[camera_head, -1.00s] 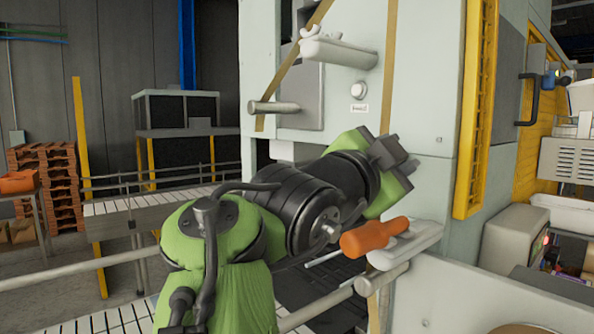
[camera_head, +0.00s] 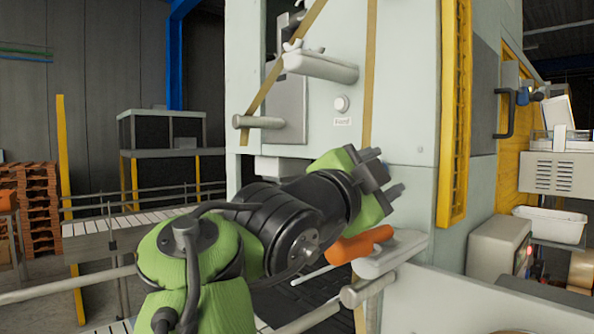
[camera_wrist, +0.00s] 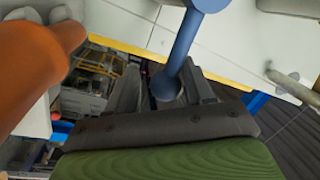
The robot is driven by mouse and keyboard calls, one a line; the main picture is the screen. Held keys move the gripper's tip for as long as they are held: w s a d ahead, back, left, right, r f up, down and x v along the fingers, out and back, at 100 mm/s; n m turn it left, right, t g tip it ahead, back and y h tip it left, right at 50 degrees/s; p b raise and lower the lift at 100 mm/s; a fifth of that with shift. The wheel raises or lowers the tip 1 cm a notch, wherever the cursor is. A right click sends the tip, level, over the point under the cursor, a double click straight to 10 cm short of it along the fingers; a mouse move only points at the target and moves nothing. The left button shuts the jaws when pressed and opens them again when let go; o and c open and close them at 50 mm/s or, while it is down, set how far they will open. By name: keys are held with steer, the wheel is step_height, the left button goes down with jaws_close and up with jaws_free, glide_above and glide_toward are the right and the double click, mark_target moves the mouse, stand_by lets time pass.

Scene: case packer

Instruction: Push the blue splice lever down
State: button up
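A blue-grey lever (camera_wrist: 183,48) with a round knob at the top edge shows in the wrist view. Its rod slants down and its lower end appears between my two fingers. I cannot tell whether they touch it. My gripper (camera_head: 385,172) is open, its fingers spread apart, in front of the pale machine panel in the head view. The wrist view shows the gripper (camera_wrist: 162,90) from behind its dark palm. I cannot make out the lever near the gripper in the head view; the arm may hide it.
An orange-handled tool (camera_head: 358,245) lies on a pale ledge just below my gripper; its orange handle (camera_wrist: 35,62) fills the wrist view's left. A yellow guard strip (camera_head: 454,115) and a black handle (camera_head: 507,113) stand to the right. A conveyor (camera_head: 150,218) runs at left.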

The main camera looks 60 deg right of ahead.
steer(key=shift+o, duration=0.3)
steer(key=shift+w+d, duration=0.15)
steer(key=shift+a+r, duration=0.1)
steer(key=shift+a, duration=0.15)
steer(key=v, duration=1.5)
steer(key=shift+f, duration=0.25)
steer(key=shift+a, duration=0.15)
